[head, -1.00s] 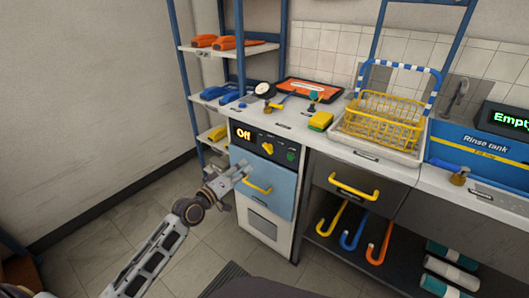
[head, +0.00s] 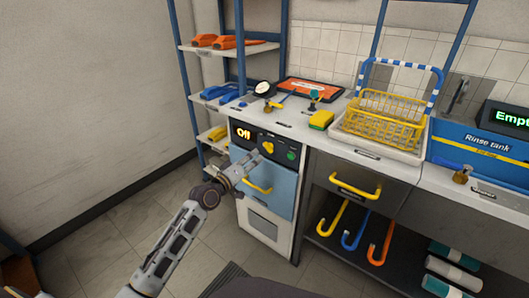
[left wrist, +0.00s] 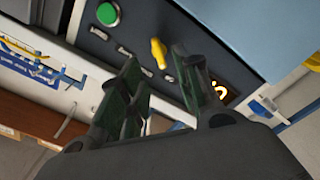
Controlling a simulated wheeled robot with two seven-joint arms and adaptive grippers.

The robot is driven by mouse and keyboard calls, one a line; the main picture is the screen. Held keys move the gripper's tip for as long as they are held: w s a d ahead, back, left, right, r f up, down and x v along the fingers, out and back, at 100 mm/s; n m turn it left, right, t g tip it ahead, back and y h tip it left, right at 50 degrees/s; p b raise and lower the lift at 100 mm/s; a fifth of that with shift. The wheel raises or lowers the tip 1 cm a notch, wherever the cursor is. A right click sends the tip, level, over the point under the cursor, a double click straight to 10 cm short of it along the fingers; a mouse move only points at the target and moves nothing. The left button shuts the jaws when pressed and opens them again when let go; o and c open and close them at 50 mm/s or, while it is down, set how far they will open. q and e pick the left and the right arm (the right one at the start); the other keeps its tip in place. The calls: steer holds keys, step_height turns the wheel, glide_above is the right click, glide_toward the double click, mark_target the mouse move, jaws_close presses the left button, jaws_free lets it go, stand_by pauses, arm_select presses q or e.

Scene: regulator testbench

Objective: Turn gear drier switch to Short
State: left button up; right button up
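The gear drier has a dark control panel (head: 252,147) with a display (head: 243,133) reading "Off". Its yellow switch knob (head: 267,147) sits on the panel between the display and a green button (head: 291,155). My left gripper (head: 253,163) is just below and in front of the knob, near the top of the blue door. In the left wrist view its fingers (left wrist: 157,72) are apart and empty, with the yellow knob (left wrist: 158,53) just beyond the gap between the tips. I see no clear contact. The small labels beside the knob are unreadable. My right gripper is out of view.
Below the panel is the drier's blue door (head: 280,190) with a yellow handle (head: 257,187). The counter above holds a yellow sponge (head: 321,120) and a wire basket (head: 385,118). A shelf rack (head: 187,85) stands left of the drier. The floor in front is mostly free.

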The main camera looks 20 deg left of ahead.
mark_target(268, 147)
arm_select(q)
steer(key=b+x, duration=0.1)
steer(key=x, duration=0.6)
steer(key=shift+w+d+b, duration=0.1)
steer(key=shift+w+b, duration=0.1)
steer(key=shift+b, duration=0.15)
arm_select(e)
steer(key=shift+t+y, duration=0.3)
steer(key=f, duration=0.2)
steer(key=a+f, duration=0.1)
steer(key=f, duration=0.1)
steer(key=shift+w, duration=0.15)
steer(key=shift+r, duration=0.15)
arm_select(q)
jaws_close()
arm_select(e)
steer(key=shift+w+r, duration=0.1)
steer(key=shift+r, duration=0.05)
